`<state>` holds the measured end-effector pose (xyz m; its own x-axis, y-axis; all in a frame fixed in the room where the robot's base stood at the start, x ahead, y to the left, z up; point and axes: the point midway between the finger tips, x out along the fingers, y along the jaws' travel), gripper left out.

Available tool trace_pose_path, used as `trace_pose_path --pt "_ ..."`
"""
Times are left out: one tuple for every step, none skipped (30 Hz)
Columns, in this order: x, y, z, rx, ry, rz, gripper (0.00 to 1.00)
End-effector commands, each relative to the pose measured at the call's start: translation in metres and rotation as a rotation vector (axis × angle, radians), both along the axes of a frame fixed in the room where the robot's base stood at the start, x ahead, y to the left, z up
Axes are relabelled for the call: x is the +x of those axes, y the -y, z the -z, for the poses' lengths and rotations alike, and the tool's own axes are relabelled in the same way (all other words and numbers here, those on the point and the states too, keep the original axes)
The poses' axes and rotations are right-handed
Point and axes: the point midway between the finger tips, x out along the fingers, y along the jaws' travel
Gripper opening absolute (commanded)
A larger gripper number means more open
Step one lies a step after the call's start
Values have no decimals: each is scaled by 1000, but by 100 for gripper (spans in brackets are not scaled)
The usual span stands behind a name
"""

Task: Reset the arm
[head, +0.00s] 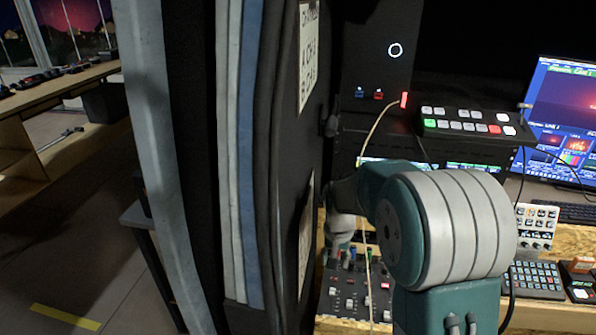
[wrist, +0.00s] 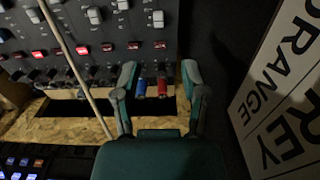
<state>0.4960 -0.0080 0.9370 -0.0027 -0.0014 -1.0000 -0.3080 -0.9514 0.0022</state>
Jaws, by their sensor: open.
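My gripper (wrist: 160,82) shows in the wrist view with its two fingers apart. Behind the gap between them are a blue connector (wrist: 141,87) and a red connector (wrist: 163,87) at the edge of a mixer panel (wrist: 120,35). I cannot tell how far the fingertips are from them. Nothing is visibly held. In the head view my teal and grey arm fills the lower right and hides part of the desk; the gripper itself is not clearly seen there.
A thin pale cable (wrist: 75,70) runs past the gripper's left side. A lettered sign (wrist: 285,90) stands close on the right. In the head view, a button switcher (head: 465,122), a monitor (head: 565,120) and a keypad (head: 535,280) surround my arm. Thick padded strips (head: 240,150) stand to its left.

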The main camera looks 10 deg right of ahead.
Motion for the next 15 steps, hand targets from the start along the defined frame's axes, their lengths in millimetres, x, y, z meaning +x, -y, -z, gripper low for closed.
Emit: trace_pose_path --pt "-2 0 -4 0 6 -2 56" --pt "-3 0 -8 -1 11 -5 56" --pt "-7 -1 -15 0 23 -11 56" --pt "-10 -1 -22 -1 33 -17 56" --pt "-15 -1 -30 -1 45 -24 56" --pt "-22 -2 -41 -2 62 -34 56" --pt "-27 -2 -50 -2 76 -42 56" --pt "-33 -2 -58 -4 89 -51 56" --pt "-41 -3 -69 -4 108 -63 56" --pt "-48 -3 -76 -5 120 -71 56" --pt "-54 -3 -83 -7 134 -79 56" --pt "-63 -4 -92 -9 151 -91 56" --pt "-69 -4 -99 -10 165 -100 56" --pt "-76 -4 -105 -11 178 -107 56" --pt "-85 -5 -113 -13 195 -119 56"
